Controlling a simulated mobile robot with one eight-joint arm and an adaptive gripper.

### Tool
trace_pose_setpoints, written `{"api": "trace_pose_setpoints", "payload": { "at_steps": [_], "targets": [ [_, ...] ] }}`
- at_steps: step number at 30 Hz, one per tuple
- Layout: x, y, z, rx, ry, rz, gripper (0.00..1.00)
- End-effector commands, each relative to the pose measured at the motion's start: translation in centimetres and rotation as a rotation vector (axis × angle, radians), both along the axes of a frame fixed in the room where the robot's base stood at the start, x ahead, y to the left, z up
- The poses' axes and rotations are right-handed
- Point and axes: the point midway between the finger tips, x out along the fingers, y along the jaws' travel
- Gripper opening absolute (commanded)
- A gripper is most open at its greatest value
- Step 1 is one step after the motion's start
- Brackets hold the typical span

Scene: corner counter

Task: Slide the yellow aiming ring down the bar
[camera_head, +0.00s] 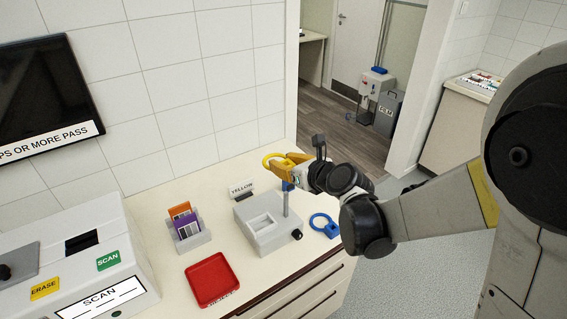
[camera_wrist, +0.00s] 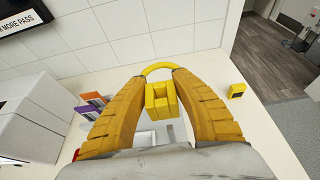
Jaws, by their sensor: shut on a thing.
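The yellow aiming ring (camera_head: 271,160) is held up above the counter at the back of the grey device (camera_head: 262,232). Its arc also shows beyond my fingertips in the wrist view (camera_wrist: 158,66). My gripper (camera_head: 290,164) is shut on the ring's yellow block (camera_wrist: 161,100), which sits between the two orange fingers. The upright bar (camera_head: 286,205) rises from the grey device just below my gripper, with a blue part (camera_head: 288,186) near its visible top. My gripper hides the join, so I cannot tell whether the block is around the bar.
A blue ring (camera_head: 323,225) lies on the counter right of the device. A "YELLOW" sign (camera_head: 241,188) stands behind it. A red tray (camera_head: 211,279), a card holder (camera_head: 193,239) and the white scanner (camera_head: 122,240) are on the left. The wall is close behind.

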Motion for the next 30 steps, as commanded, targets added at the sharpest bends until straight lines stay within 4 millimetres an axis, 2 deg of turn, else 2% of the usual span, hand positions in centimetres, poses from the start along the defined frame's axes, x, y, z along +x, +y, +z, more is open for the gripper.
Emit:
{"api": "trace_pose_setpoints", "payload": {
  "at_steps": [15,20,30],
  "targets": [
    [0.0,0.0,-5.1,0.000,0.000,0.000,0.02],
    [0.0,0.0,-5.6,0.000,0.000,0.000,0.02],
    [0.0,0.0,-5.6,0.000,0.000,0.000,0.02]
  ]
}}
